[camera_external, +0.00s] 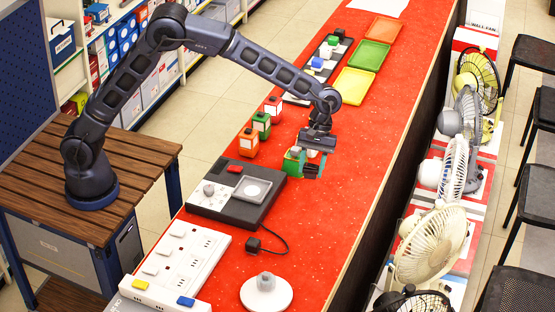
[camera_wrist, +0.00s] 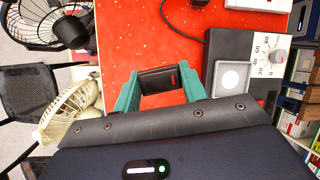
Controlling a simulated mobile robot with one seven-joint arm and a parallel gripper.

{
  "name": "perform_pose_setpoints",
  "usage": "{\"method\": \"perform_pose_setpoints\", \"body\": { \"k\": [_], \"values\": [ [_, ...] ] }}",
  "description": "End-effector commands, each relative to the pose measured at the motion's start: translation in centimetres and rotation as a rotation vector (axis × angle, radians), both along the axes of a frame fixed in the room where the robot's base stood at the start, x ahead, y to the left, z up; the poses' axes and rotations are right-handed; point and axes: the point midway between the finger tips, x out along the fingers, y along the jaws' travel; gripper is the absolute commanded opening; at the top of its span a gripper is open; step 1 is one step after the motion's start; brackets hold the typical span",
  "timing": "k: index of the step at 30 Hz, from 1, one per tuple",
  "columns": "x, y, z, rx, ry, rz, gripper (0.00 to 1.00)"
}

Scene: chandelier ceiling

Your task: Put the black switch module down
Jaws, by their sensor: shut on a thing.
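The black switch module (camera_wrist: 158,80), a small dark block with a red mark, sits between the two teal fingers of my gripper (camera_wrist: 160,88) in the wrist view. My gripper is shut on it. In the external view my gripper (camera_external: 303,166) hangs over the red table (camera_external: 325,215), to the right of the grey-and-black device with a dial. The module is hard to make out there among the fingers. I cannot tell whether it touches the table.
The dial device (camera_external: 236,193) is close by on the left; a black plug with a cable (camera_external: 254,244) lies in front. White power strips (camera_external: 176,262), a white round stand (camera_external: 266,293), small coloured boxes (camera_external: 262,126) and trays (camera_external: 354,86) are farther off. Fans (camera_external: 430,246) line the right.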

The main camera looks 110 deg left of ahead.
Motion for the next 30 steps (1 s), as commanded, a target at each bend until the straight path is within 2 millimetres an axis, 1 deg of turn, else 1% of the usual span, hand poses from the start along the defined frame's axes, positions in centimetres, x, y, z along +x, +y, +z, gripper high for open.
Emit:
{"method": "perform_pose_setpoints", "body": {
  "k": [1,4,5,7,8,11,15,18,21,24,26,29,30],
  "values": [
    [0.0,0.0,0.5,0.001,-0.002,0.001,0.2],
    [0.3,0.5,1.1,0.001,-0.002,0.006,0.2],
    [0.4,0.9,1.2,0.001,-0.001,0.01,0.2],
    [1.1,2.3,1.3,0.001,-0.001,0.024,0.2],
    [1.4,3.1,1.3,0.0,-0.001,0.032,0.2],
    [2.8,6.3,1.4,-0.001,-0.002,0.064,0.2],
    [4.4,11.2,1.5,0.0,-0.005,0.11,0.2],
    [5.2,14.1,1.5,0.0,-0.005,0.138,0.2],
    [5.6,16.3,1.5,0.001,-0.005,0.157,0.2],
    [5.9,17.5,1.5,0.001,-0.005,0.167,0.2],
    [5.9,17.8,1.1,0.001,-0.004,0.17,0.2],
    [5.9,18.0,-0.2,0.001,-0.003,0.173,0.2],
    [5.9,18.0,-1.0,-0.001,-0.001,0.172,0.2]
  ]
}}
